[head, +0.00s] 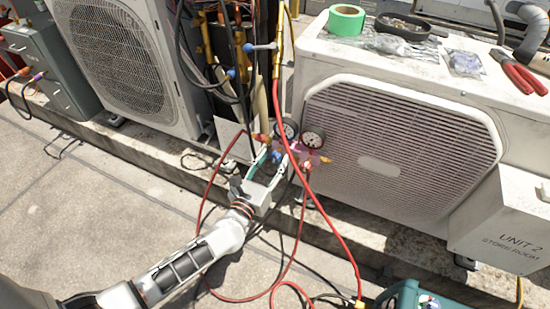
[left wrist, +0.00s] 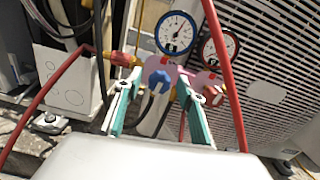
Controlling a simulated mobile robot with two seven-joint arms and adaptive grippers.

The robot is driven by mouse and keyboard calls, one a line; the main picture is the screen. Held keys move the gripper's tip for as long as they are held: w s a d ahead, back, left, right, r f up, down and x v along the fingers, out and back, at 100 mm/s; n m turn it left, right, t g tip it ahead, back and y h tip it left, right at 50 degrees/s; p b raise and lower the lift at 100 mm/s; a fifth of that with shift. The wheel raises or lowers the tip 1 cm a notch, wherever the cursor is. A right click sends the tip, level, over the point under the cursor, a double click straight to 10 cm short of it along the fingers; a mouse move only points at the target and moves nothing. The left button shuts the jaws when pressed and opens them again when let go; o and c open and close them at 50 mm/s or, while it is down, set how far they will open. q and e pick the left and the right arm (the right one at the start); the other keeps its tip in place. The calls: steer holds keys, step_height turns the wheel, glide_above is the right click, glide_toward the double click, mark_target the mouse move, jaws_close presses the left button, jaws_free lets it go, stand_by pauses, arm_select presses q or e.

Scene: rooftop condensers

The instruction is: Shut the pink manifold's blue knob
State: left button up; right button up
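The pink manifold (head: 307,157) hangs in front of the right condenser, with two round gauges above it. It also shows in the left wrist view (left wrist: 187,76). Its blue knob (left wrist: 158,82) faces my left wrist camera, on the left part of the manifold body; a red knob (left wrist: 213,95) is to its right. My left gripper (head: 273,161) reaches up to the manifold from below left. In the left wrist view its green-lined fingers (left wrist: 158,88) are spread either side of the blue knob, with gaps on both sides. My right gripper is not in view.
Red hoses (head: 318,205) loop down from the manifold to the ground. The right condenser (head: 345,75) carries green tape (head: 346,20) and red-handled pliers (head: 523,74). Another condenser (head: 112,60) stands left, with pipes (head: 218,45) between. The left floor is open.

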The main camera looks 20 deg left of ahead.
arm_select(q)
steer(key=shift+w, duration=0.6)
steer(key=c, duration=1.1)
